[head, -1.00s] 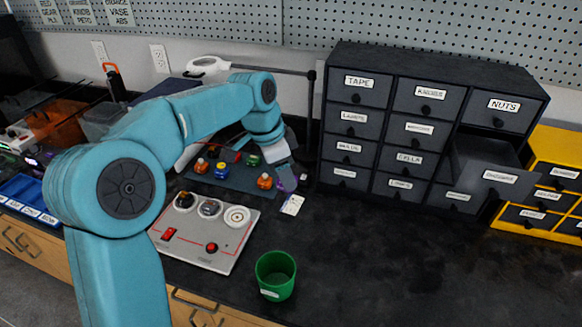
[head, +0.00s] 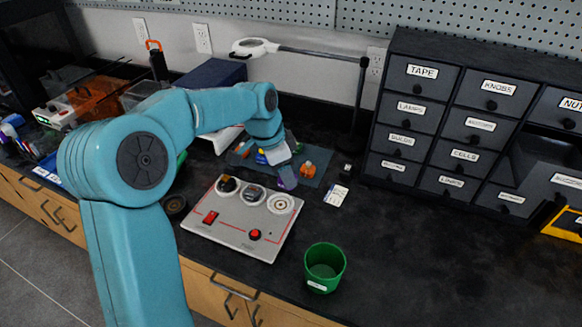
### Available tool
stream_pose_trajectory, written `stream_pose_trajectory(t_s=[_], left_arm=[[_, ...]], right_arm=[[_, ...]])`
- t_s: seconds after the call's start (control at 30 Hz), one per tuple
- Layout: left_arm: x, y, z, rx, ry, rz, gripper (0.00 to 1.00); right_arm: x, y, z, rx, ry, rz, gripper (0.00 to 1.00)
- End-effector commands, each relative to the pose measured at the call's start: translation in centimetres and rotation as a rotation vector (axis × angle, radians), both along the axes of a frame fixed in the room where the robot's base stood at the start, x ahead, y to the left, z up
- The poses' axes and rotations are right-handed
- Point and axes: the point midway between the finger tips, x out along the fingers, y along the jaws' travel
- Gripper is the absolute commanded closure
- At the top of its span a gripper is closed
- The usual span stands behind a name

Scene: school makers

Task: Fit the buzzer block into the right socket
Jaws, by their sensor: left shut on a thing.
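The grey board (head: 228,243) lies on the dark bench with a row of three round sockets. The left and middle sockets hold dark round parts. The right socket (head: 281,204) shows as a white ring with a small dark centre. My left gripper (head: 283,172) is shut on a purple block, which I take as the buzzer block (head: 287,183). It holds the block just behind the right socket in the picture, apart from it. The fingers and arm hide part of the block. My right gripper is not in view.
A mat (head: 318,168) with several coloured blocks lies behind the board, partly hidden by my arm. A white card (head: 336,194) lies right of the board. A green cup (head: 324,267) stands in front. Drawers (head: 440,120) stand at right. The bench between is clear.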

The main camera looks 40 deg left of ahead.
Motion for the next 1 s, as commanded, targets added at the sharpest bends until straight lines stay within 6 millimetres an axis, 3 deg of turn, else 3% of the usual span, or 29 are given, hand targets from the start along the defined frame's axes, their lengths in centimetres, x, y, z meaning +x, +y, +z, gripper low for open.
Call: stream_pose_trajectory(t_s=[0.47, 1.0], left_arm=[[-1.0, 1.9, -2.0, 0.0, 0.0, 0.047, 0.79], [-1.0, 2.1, -7.2, -0.001, 0.0, 0.048, 0.79]], right_arm=[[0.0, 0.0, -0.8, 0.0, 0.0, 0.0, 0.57], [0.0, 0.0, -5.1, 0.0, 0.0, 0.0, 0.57]])
